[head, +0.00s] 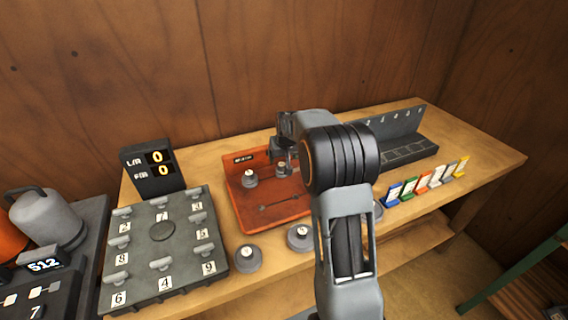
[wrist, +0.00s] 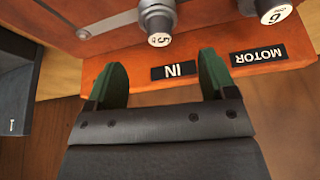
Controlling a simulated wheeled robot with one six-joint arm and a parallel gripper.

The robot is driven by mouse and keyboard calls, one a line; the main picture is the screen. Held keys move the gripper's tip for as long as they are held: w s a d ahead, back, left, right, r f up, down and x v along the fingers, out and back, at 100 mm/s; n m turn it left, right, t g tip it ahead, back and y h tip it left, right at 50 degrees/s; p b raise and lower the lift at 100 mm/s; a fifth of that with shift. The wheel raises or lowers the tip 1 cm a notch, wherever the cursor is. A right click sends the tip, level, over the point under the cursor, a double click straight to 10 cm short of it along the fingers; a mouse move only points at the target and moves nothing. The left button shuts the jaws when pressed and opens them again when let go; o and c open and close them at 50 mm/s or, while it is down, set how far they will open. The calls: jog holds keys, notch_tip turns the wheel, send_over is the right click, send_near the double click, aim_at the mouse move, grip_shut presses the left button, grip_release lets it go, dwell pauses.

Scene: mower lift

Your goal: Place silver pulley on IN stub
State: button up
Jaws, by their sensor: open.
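The red-orange board (head: 270,211) lies on the bench and also shows in the wrist view (wrist: 110,75). In the wrist view the IN label (wrist: 174,70) and MOTOR label (wrist: 258,55) are upside down. A silver-grey round piece marked 5 (wrist: 158,22) stands beyond the IN label. Another numbered piece (wrist: 272,12) stands beyond the MOTOR label. I cannot tell whether either is the silver pulley. My gripper (wrist: 161,68) is open over the board's edge, its green fingers either side of the IN label, with nothing visible between them. In the head view my arm hides part of the board.
Grey round pieces (head: 248,259) stand along the bench's front edge. A numbered grey rack (head: 160,262) is at left, with a score display (head: 153,170) behind it. Coloured cards (head: 422,184) and a dark angled stand (head: 405,143) are at right.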

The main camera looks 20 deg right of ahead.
jog(key=s+a+r, duration=0.4)
jog(key=s, duration=0.3)
jog(key=s+a+r, duration=0.4)
jog(key=s+r, duration=0.1)
jog(key=s, duration=0.2)
jog(key=s+a+f, duration=0.1)
jog(key=s+a, duration=0.1)
jog(key=s, duration=0.6)
jog(key=s+a+f+n, duration=0.1)
jog(key=s+f, duration=0.1)
jog(key=s, duration=0.6)
jog(key=shift+a+f+n+g+y, duration=0.2)
jog(key=shift+a+n+g+y, duration=0.1)
jog(key=shift+a+g, duration=0.1)
